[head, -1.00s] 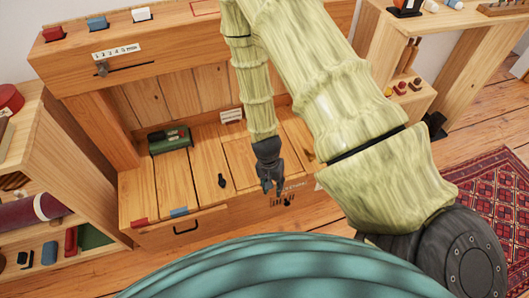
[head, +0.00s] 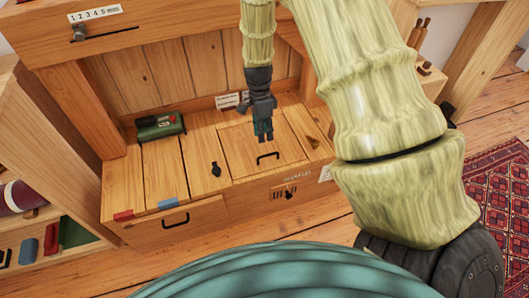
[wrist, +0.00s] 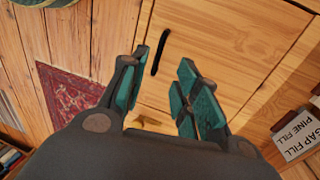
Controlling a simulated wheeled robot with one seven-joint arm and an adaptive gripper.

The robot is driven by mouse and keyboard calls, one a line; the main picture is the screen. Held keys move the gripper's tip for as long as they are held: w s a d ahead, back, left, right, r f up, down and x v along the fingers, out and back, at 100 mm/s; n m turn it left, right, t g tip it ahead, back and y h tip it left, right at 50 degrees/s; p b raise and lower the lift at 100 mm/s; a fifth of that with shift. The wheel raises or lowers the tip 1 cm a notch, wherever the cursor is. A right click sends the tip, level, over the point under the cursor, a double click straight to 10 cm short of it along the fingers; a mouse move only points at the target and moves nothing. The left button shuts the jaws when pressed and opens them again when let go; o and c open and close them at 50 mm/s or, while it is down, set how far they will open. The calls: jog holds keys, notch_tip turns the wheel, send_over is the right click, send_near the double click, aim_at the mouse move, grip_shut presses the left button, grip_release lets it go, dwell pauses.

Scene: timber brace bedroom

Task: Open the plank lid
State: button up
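The plank lid (head: 240,148) is a square wooden panel set in the bench top, lying flat, with a black bar handle (head: 268,156) near its front edge. My gripper (head: 263,137) hangs over the lid, just behind the handle in the head view. In the wrist view the lid (wrist: 225,45) lies beyond my open fingers (wrist: 162,88), and the handle (wrist: 160,52) shows past the left finger's tip. The fingers are apart with nothing between them, and they do not appear to touch the handle.
A black latch-like piece (head: 216,169) is on the planks left of the lid. A drawer with a black handle (head: 176,220) is below.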

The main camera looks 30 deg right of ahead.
jog(key=b, duration=0.2)
send_over(265, 160)
notch_tip(265, 160, down, 9)
jog(key=shift+s+a+r, duration=0.1)
jog(key=shift+r, duration=0.1)
jog(key=shift+c, duration=0.5)
grip_shut()
